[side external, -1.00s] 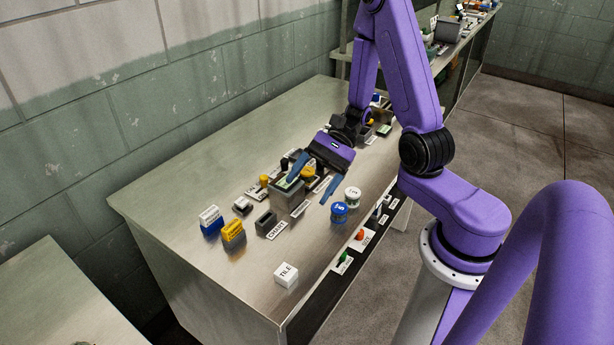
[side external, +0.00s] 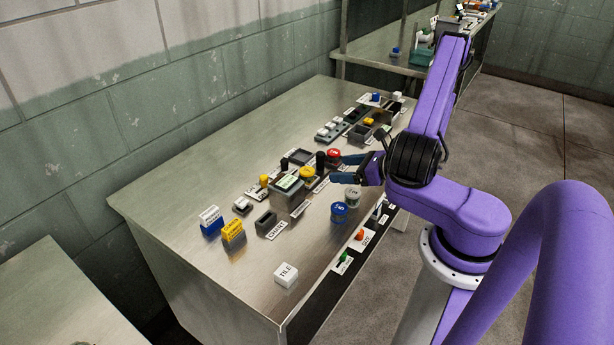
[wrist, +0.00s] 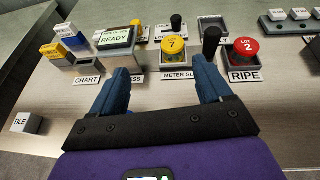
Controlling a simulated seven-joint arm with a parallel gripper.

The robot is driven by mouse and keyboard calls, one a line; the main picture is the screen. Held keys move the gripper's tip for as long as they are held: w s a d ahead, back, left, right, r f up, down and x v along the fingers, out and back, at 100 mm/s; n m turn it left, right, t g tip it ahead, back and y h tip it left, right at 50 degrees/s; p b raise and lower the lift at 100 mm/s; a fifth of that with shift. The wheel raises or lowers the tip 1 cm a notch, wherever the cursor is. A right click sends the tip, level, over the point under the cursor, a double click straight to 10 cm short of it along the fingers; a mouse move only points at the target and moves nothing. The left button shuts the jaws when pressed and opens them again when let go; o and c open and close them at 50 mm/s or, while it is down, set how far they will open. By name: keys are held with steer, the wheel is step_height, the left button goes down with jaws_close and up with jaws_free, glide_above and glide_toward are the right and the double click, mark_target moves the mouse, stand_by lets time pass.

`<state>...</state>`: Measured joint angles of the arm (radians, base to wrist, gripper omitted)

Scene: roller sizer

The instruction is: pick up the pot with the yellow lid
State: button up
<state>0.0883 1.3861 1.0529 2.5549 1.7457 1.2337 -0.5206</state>
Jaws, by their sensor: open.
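The pot with the yellow lid (side external: 306,172) stands upright on the bench; its lid reads "LOT 7" in the wrist view (wrist: 172,45). There it sits at a grey holder behind a partly hidden label starting "METER". My gripper (side external: 340,168) is open and empty, to the right of the pot in the side view. In the wrist view my gripper (wrist: 161,66) has its fingers pointing toward the pot, which appears beyond and between the tips. I see no contact. The pot's lower part is mostly hidden.
A red-lidded pot (wrist: 246,48) marked "LOT 2" and a black knob (wrist: 211,40) stand close to the right finger. A grey unit (wrist: 116,40) reads "READY". A blue-lidded pot (side external: 338,211) and a white-lidded pot (side external: 352,192) stand nearer the bench edge. A white TILE block (side external: 286,274) stands near the front.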

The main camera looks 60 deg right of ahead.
mark_target(308, 171)
steer(key=shift+s+d+f+m+h, duration=0.5)
steer(key=shift+d+m+h, duration=0.05)
steer(key=shift+m+h, duration=0.15)
steer(key=x, duration=1.7)
steer(key=shift+a+f, duration=0.1)
steer(key=c, duration=1)
